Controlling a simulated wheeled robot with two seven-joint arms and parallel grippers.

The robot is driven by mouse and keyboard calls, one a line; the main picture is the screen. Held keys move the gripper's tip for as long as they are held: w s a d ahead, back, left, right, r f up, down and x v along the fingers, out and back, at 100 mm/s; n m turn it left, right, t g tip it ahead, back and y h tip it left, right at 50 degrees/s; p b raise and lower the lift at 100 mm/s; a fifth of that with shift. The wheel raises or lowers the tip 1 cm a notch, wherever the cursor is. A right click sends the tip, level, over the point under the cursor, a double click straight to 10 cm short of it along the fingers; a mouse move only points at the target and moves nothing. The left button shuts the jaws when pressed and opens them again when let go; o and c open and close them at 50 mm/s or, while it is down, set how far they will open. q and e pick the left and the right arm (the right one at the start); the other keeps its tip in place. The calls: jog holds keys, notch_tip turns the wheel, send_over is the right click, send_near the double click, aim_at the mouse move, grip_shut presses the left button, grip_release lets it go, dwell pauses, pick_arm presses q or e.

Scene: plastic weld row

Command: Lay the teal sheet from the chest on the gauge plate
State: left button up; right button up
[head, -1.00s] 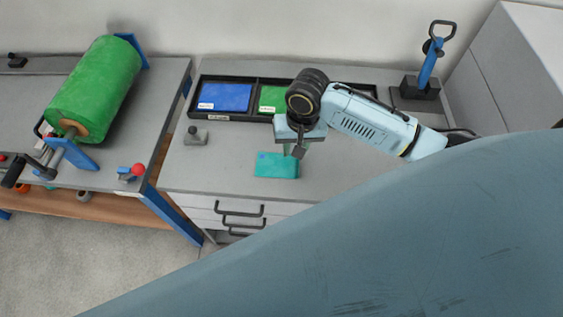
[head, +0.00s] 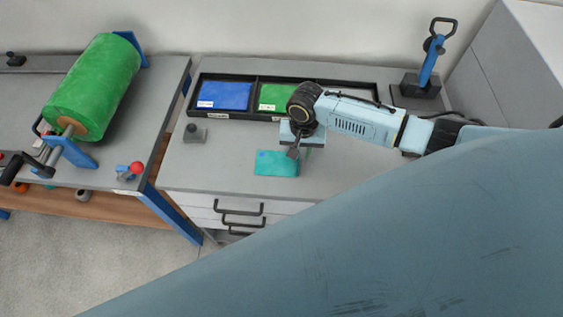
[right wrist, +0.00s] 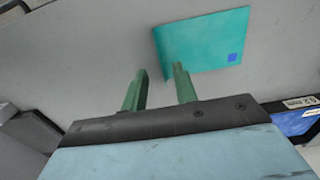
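The teal sheet (head: 277,163) lies flat near the front edge of the grey chest top (head: 225,160), with a small blue square in one corner. It also shows in the right wrist view (right wrist: 203,42), beyond my fingertips. My right gripper (head: 296,151) is just behind and over the sheet's back right edge. My left gripper is not in view. I cannot make out which thing is the gauge plate.
A black tray (head: 256,79) at the back of the chest holds a blue sheet (head: 224,96) and a green sheet (head: 275,98). A blue-handled tool (head: 428,62) stands back right. A green roll (head: 95,88) is on the left bench.

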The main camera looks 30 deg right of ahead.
aim_at(277, 161)
notch_tip(277, 161, down, 3)
jog(key=shift+a+f, duration=0.1)
jog(key=shift+f, duration=0.05)
grip_shut()
dwell(0.4)
